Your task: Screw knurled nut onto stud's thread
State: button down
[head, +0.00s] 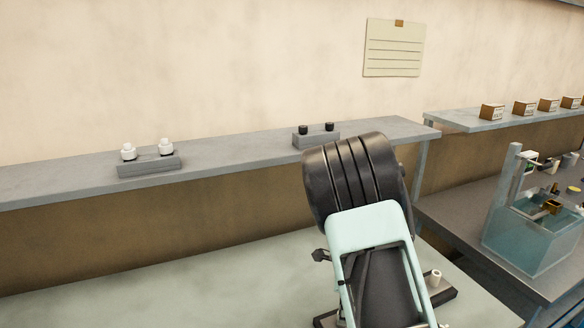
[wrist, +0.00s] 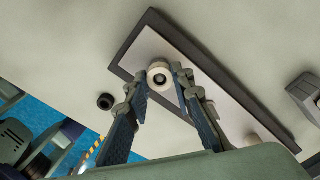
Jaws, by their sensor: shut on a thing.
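In the wrist view a pale round part with a dark centre, which looks like the knurled nut (wrist: 153,67), sits between the fingertips of my gripper (wrist: 162,77). My gripper is shut on it, over one end of a long pale plate with a dark border (wrist: 205,90). Knurling is too small to make out. The stud under the nut is hidden, so I cannot tell whether the threads meet. In the head view my arm hides the fingertips and the nut.
A pale peg (head: 435,279) stands on the plate's right end in the head view. A dark ring (wrist: 105,101) lies off the plate. The shelf behind holds a block with white parts (head: 150,165) and one with black parts (head: 316,140). A water tank (head: 530,238) stands at the right.

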jog(key=c, duration=2)
grip_release()
jog(key=shift+r, duration=0.15)
notch_tip(320, 180, up, 3)
jog(key=p, duration=0.2)
jog(key=shift+p, duration=0.35)
jog(key=o, duration=0.6)
jog(key=shift+c, duration=0.2)
